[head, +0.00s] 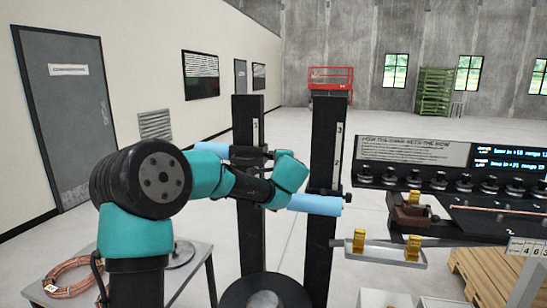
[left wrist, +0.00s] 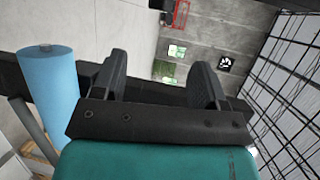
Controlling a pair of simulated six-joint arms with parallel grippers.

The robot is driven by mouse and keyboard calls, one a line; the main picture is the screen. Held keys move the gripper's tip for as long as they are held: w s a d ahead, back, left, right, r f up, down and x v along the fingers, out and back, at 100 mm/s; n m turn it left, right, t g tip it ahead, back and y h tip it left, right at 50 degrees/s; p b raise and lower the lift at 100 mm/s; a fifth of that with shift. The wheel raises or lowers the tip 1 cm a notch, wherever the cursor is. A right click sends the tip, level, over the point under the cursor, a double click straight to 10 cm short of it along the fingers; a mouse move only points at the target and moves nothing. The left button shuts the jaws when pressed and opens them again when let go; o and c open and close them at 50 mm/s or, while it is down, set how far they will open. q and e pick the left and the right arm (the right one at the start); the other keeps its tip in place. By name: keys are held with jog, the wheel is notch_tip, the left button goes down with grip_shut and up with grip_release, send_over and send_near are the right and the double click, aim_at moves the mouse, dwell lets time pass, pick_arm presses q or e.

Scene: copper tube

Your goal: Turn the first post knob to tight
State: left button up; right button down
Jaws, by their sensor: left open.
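Two black upright posts stand ahead in the head view, the left post (head: 249,120) and the right post (head: 328,130). The right post has number marks 3 and 2. A blue roller (head: 315,204) crosses the right post, and another blue roller (head: 219,149) is at the left post.
A small tray (head: 375,254) with yellow pieces is right of the posts. A bench (head: 460,222) with a row of black knobs and a sign panel (head: 415,150) is at the right. A copper coil (head: 72,276) lies on a table at the lower left.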

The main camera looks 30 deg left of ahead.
aim_at(270, 155)
pick_arm(q)
jog(key=x, duration=1.6)
jog(key=shift+a, duration=0.1)
jog(key=shift+c, duration=0.4)
jog(key=c, duration=0.9)
jog(key=shift+o, duration=0.2)
jog(key=shift+r+g, duration=0.1)
jog(key=shift+g, duration=0.3)
jog(key=shift+w+m+g+h, duration=0.1)
jog(key=shift+m+g+h, duration=0.3)
jog(key=shift+g+h, duration=0.35)
jog(key=shift+m+g+h, duration=0.4)
jog(key=shift+g+h, duration=0.25)
jog(key=shift+g, duration=1.1)
